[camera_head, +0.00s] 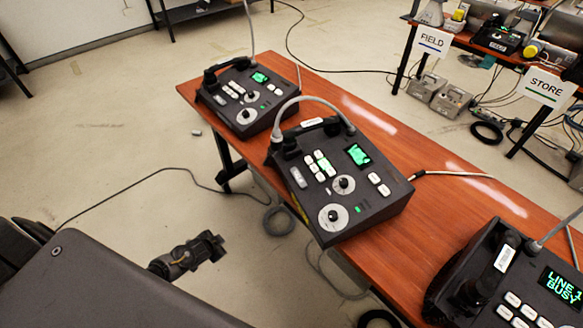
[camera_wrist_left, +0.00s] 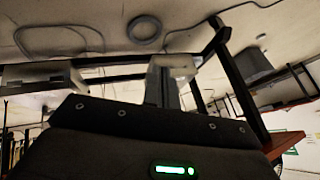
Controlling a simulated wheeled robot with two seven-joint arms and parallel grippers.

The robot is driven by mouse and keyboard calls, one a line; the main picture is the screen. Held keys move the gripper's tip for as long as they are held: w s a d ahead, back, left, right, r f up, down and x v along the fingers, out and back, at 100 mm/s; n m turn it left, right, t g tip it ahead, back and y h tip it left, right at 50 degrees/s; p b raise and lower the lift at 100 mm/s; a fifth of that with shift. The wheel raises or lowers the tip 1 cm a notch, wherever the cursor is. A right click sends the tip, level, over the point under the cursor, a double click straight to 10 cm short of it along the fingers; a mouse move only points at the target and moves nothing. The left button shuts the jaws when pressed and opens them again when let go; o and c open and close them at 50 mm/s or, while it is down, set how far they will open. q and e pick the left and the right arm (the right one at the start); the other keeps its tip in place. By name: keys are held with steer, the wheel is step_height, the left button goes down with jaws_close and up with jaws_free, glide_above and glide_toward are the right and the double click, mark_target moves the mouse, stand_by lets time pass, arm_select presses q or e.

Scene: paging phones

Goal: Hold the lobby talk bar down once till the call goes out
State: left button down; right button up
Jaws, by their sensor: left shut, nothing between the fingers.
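Three dark desk paging phones stand in a row on an orange-brown table. The far phone (camera_head: 241,97) and the middle phone (camera_head: 340,180) each have a handset, pale keys, round dials and a green screen. The near right phone (camera_head: 515,275) is cut off by the frame, and its screen reads "LINE 1 BUSY". A pale grey bar (camera_head: 298,177) shows at the left of the middle phone's face. I cannot read which phone is the lobby one. My left gripper (camera_head: 212,243) is shut and empty, left of the table and apart from the phones. My right gripper is out of view.
The table (camera_head: 400,135) has bare top behind the phones. A coiled cable (camera_head: 278,220) lies on the floor by it. A second table with signs "FIELD" (camera_head: 432,42) and "STORE" (camera_head: 545,86) stands at upper right. The floor left of the phones is mostly open.

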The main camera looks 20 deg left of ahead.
arm_select(q)
steer(key=w+d+r+m+t+h+p, duration=0.1)
steer(key=w+r, duration=0.4)
steer(key=r, duration=0.4)
steer(key=w+d+r+t+h+p, duration=0.1)
steer(key=w+d+r, duration=0.1)
steer(key=w+r, duration=0.5)
steer(key=w+d+r+m+t+h+p, duration=0.1)
steer(key=w+r+t, duration=0.15)
steer(key=r, duration=0.85)
steer(key=s+d+r+n+h, duration=0.1)
steer(key=s+d+r, duration=0.1)
steer(key=d+r, duration=0.3)
steer(key=s+d+r+n+h+p, duration=0.1)
steer(key=s+d+r, duration=0.2)
steer(key=d+r, duration=0.2)
steer(key=s+d+r+g+h, duration=0.1)
steer(key=s+d+r+h, duration=0.1)
steer(key=d+r, duration=0.2)
steer(key=shift+s+d+r+n+p, duration=0.25)
steer(key=shift+d+r+n+p, duration=0.15)
steer(key=shift+r, duration=1.05)
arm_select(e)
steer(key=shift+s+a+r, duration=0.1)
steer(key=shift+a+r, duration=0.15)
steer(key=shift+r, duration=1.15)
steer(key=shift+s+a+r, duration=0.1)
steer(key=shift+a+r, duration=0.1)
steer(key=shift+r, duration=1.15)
